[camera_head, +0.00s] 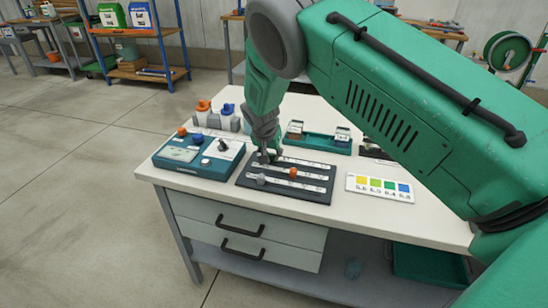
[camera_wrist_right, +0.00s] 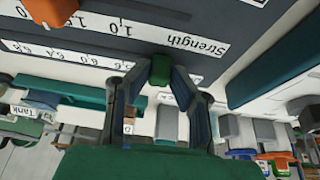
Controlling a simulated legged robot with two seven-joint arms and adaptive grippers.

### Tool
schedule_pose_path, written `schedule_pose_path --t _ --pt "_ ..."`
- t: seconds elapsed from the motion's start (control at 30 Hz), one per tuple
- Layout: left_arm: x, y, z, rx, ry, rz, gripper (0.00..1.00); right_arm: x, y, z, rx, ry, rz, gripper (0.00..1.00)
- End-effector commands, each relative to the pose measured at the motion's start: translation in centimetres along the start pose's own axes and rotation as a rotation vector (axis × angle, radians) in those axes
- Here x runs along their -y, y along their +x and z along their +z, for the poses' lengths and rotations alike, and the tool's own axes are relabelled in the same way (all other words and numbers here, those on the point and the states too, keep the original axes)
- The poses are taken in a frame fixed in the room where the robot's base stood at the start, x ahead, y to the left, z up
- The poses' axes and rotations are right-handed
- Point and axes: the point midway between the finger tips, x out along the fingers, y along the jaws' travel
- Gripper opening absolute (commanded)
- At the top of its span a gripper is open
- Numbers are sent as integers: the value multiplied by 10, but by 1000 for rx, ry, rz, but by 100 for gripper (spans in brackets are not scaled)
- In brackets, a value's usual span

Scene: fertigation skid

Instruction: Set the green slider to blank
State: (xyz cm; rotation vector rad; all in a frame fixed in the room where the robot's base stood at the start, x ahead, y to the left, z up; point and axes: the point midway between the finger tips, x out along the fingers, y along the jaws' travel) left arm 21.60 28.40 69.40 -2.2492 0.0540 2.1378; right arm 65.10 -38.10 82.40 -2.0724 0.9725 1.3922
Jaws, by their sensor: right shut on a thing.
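The dark slider panel (camera_head: 285,193) lies on the white bench top and carries three white scale strips. My right gripper (camera_head: 268,156) is over its far left part, fingers pointing down. In the right wrist view the right gripper (camera_wrist_right: 160,78) is shut on the green slider (camera_wrist_right: 160,70), with a fingertip on each side of the knob. The green slider is on the far strip, toward its left end in the head view; the fingers hide the mark beside it. An orange slider (camera_head: 293,171) is on the middle strip and a grey slider (camera_head: 261,179) on the near one. My left gripper is out of view.
A teal instrument box (camera_head: 199,155) stands left of the panel. A colour card (camera_head: 380,187) with yellow, green and blue patches lies to the right. A green tray (camera_head: 318,142) and grey holders with orange and blue tops stand behind. My right arm covers the bench's right side.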

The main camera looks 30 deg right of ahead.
Motion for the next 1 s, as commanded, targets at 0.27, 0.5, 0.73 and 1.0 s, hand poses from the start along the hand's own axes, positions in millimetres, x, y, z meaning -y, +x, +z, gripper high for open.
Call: schedule_pose_path --t 0.27,0.5,0.73,1.0 --pt "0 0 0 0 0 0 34 6 0 0 -3 -1 -22 0" --pt "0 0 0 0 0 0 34 7 -2 1 -5 -2 -16 38" --pt "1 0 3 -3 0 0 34 6 -6 2 -6 -1 -15 38" --pt "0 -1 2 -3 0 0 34 6 -46 -1 -6 -2 -16 38"
